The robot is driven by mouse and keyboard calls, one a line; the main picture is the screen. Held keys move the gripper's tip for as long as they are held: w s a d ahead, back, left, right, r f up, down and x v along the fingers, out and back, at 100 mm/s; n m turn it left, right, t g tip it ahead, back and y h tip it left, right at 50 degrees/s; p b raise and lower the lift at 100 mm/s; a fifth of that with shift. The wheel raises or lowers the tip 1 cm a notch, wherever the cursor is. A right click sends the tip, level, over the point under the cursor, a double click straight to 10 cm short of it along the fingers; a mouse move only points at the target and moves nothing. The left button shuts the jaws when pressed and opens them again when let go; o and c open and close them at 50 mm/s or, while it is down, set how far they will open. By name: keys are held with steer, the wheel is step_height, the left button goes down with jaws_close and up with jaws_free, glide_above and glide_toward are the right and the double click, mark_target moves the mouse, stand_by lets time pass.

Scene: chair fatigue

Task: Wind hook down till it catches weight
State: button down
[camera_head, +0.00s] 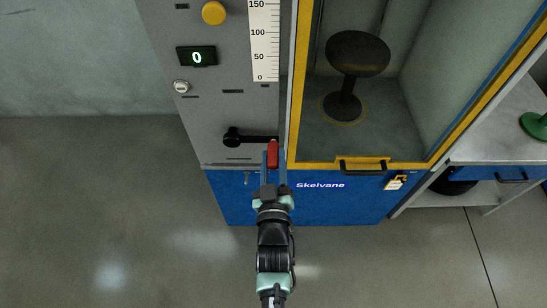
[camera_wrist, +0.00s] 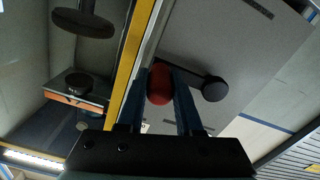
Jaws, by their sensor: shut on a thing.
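My gripper (camera_head: 273,165) is shut on the red handle (camera_head: 273,152) of a black crank on the front of the grey machine. In the wrist view the red handle (camera_wrist: 160,84) sits between the two blue fingers. The crank arm (camera_head: 258,139) runs level from its black hub (camera_head: 232,137), with the handle to the right of the hub. A black stool (camera_head: 358,54) stands inside the yellow-framed chamber, within a yellow ring on the floor.
The machine panel carries a scale (camera_head: 264,40) from 0 to 150, a display (camera_head: 197,57) reading 0 and a yellow button (camera_head: 214,13). The chamber door has a black handle (camera_head: 362,166) and a padlock with a tag (camera_head: 396,183). A workbench (camera_head: 490,140) stands at right. Floor at left is clear.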

steer(key=shift+r+n, duration=0.3)
steer(key=shift+r, duration=0.3)
steer(key=shift+w+r, duration=0.1)
steer(key=shift+r, duration=0.1)
steer(key=shift+r+n, duration=0.3)
steer(key=shift+r, duration=0.1)
steer(key=shift+r+n+p, duration=0.25)
steer(key=shift+n+p, duration=0.15)
steer(key=shift+a+f, duration=0.1)
steer(key=shift+a, duration=0.05)
steer(key=c, duration=0.6)
jaws_free()
steer(key=shift+f, duration=0.15)
